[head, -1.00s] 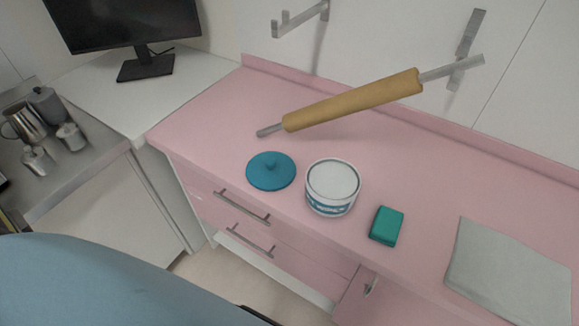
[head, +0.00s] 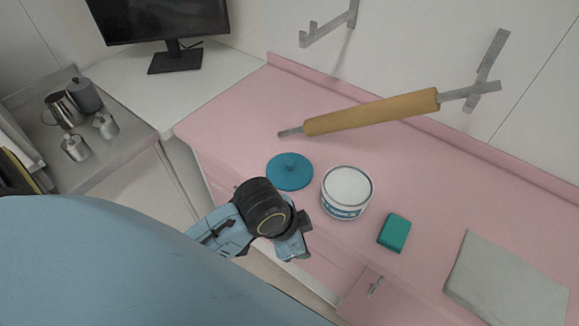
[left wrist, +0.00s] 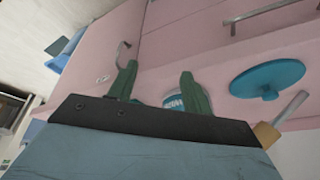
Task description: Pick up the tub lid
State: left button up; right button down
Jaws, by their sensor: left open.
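The tub lid (head: 289,171) is a round blue disc with a small knob on top. It lies knob up on the pink counter, left of the tub, and also shows at the right of the left wrist view (left wrist: 270,80). The white tub (head: 346,190) with blue lettering stands upright and open, filled with something pale. In the left wrist view the tub (left wrist: 173,102) is partly hidden behind a finger. My left gripper (head: 299,234) is at the counter's front edge, short of the lid; its fingers (left wrist: 158,76) are apart and empty. My right gripper is not in view.
A green block (head: 394,233) and a grey folded cloth (head: 508,278) lie right of the tub. A yellow roll on a metal bar (head: 372,111) extends over the counter behind the lid. Drawer handles stick out from the counter's front. The counter left of the lid is clear.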

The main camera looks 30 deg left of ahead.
pick_arm(q)
jog(key=w+d+r+m, duration=0.2)
jog(key=w+r+m, duration=0.15)
jog(key=m, duration=0.25)
jog(key=m+g+y, duration=0.3)
jog(key=m+y, duration=0.1)
jog(key=m, duration=0.5)
send_near(290, 162)
jog(key=f, duration=0.3)
jog(key=a+f, duration=0.1)
jog(key=f, duration=0.5)
jog(key=shift+w+a, duration=0.1)
jog(key=shift+a, duration=0.15)
jog(key=shift+r, duration=0.1)
jog(key=shift+c, duration=0.2)
jog(key=c, duration=1)
